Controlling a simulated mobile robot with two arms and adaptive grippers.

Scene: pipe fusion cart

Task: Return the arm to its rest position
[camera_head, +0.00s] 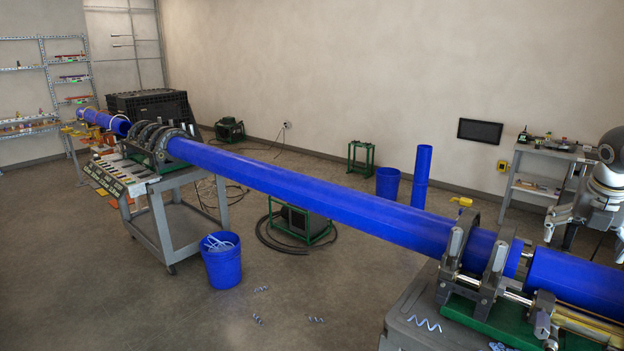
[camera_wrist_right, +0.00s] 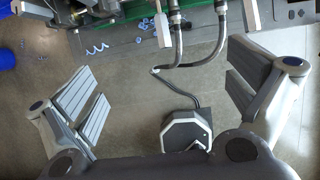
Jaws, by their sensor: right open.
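My right gripper (camera_head: 584,230) is at the right edge in the head view, pointing down, beside the fusion cart and near the small grey shelf. In the right wrist view the right gripper (camera_wrist_right: 166,85) has its two grey padded fingers spread wide apart, with nothing between them but floor and hoses further off. The rest of the right arm is mostly cut off by the picture edge. My left gripper is in neither view.
A long blue pipe (camera_head: 330,193) runs across the room through clamps (camera_head: 470,255) on the green-bedded cart. A second blue pipe (camera_head: 580,281) lies at right. A blue bucket (camera_head: 222,266) stands on the floor. Dark hoses (camera_wrist_right: 207,58) hang below the gripper.

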